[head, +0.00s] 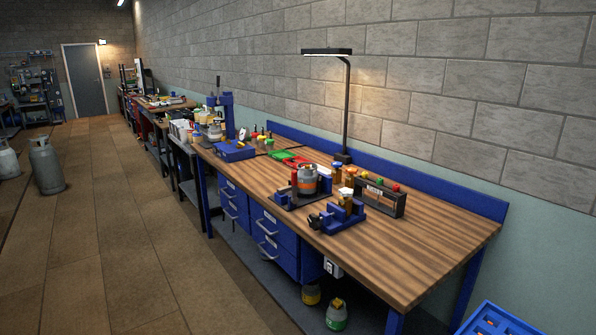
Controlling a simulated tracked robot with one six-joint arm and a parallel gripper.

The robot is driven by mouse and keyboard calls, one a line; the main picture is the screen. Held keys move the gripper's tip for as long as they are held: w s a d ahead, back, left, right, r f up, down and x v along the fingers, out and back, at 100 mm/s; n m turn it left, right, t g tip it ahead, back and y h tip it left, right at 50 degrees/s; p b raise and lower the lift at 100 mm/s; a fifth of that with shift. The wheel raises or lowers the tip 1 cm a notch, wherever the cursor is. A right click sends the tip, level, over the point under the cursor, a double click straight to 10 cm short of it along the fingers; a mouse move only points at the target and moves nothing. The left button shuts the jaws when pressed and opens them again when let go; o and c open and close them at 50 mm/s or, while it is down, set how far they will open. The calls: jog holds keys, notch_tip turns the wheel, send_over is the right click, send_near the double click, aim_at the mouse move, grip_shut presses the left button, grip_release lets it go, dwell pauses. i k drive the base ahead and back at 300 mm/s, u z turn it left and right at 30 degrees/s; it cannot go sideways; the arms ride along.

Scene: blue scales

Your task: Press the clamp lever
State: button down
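A wooden workbench (420,240) with blue drawers runs along the wall. A low blue clamp-like fixture (345,214) sits near its front edge, with a dark knob or handle (315,222) at its left end and an amber piece at its top. A taller blue press-like device (228,117) stands upright at the bench's far end, with a thin dark lever (218,85) rising at its top. I cannot tell for sure which of these carries the clamp lever. Both are small in the head view. My gripper is not in view.
A dark box (380,196) with coloured knobs and a lamp (347,105) are behind. The bench's right end is bare.

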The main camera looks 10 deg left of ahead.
aim_at(293, 199)
jog(key=u, duration=0.35)
jog(key=i, duration=0.55)
jog(key=u, duration=1.1)
jog(key=i, duration=2.1)
jog(key=z, duration=0.45)
jog(key=i, duration=0.6)
jog(key=z, duration=0.3)
